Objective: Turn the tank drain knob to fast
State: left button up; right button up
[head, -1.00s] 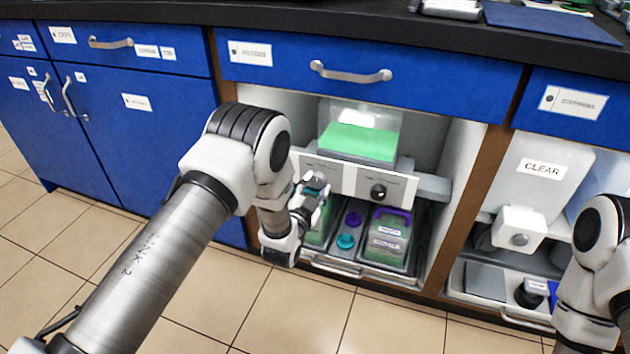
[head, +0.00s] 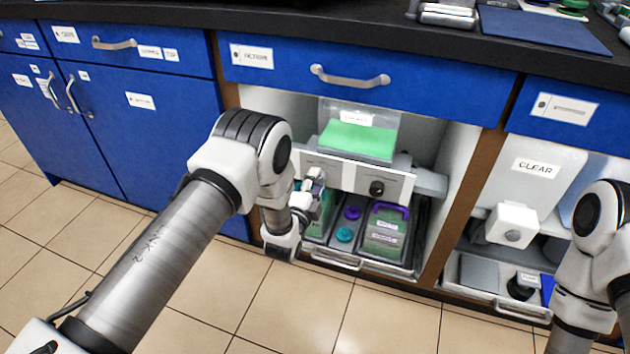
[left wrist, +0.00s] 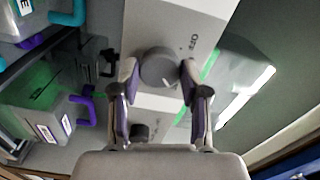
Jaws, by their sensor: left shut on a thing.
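A white control panel (head: 345,178) fronts the tank (head: 357,140), which holds green liquid. My left gripper (head: 316,180) is at the panel's left part and hides the knob there in the head view. In the left wrist view a round grey knob (left wrist: 160,68) sits between the fingertips of my left gripper (left wrist: 160,80), which is shut on it. Lettering that looks like OFF is printed beside this knob. A second, dark knob (head: 377,188) is on the panel's right part, clear of the gripper. The right arm shows at the right edge, but its gripper is out of view.
Below the panel, a pulled-out tray (head: 335,262) holds a green container with a purple handle (head: 388,230), a purple cap and a teal cap (head: 344,235). A wooden divider (head: 465,200) separates the right bay, with its CLEAR tank (head: 535,180). The tiled floor in front is free.

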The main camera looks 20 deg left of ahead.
dwell(0.3)
pick_arm(q)
jog(key=o, duration=1.1)
jog(key=shift+o, duration=0.2)
jog(key=s, duration=1.2)
jog(key=shift+a, duration=0.2)
